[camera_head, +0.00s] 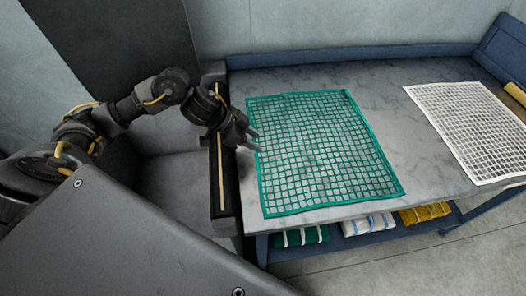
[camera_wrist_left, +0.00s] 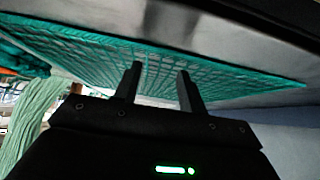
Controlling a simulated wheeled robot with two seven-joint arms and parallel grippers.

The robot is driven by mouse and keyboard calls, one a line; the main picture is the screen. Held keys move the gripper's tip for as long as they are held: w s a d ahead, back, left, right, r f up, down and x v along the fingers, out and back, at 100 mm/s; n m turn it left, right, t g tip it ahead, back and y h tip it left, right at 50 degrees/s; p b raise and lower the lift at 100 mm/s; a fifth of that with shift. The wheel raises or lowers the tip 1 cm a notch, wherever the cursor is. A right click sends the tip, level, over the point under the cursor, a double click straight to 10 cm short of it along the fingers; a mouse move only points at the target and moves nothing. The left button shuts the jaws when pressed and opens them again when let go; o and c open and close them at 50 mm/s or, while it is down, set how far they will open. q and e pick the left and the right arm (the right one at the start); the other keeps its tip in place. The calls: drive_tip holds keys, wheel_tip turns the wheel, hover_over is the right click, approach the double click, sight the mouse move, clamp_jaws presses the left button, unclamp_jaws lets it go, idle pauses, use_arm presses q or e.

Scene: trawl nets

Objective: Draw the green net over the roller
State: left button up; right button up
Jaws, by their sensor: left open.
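The green net (camera_head: 322,148) lies flat and spread out on the grey table, its left edge close to the roller. The roller (camera_head: 221,160) is a dark bar with a yellowish strip along the table's left edge. My left gripper (camera_head: 254,140) is open at the net's left edge, by the roller, with nothing visibly between its fingers. In the left wrist view the two fingers (camera_wrist_left: 157,82) stand apart in front of the green net (camera_wrist_left: 110,58). I cannot tell whether they touch it. My right gripper is not in view.
A white net (camera_head: 474,128) lies on the table (camera_head: 385,100) at the right. A blue raised rim (camera_head: 350,54) runs along the back. Folded green, white and yellow nets (camera_head: 425,213) sit on a shelf below the front edge. Bare tabletop separates the two nets.

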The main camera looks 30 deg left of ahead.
use_arm(q)
drive_tip(key=shift+x, duration=0.85)
drive_tip(key=shift+d+f, duration=0.15)
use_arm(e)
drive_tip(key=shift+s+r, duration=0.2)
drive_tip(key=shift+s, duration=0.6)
use_arm(q)
drive_tip(key=shift+c, duration=0.3)
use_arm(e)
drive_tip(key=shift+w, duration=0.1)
use_arm(q)
drive_tip(key=shift+c, duration=0.7)
drive_tip(key=shift+f, duration=0.1)
clamp_jaws()
drive_tip(key=shift+s, duration=0.1)
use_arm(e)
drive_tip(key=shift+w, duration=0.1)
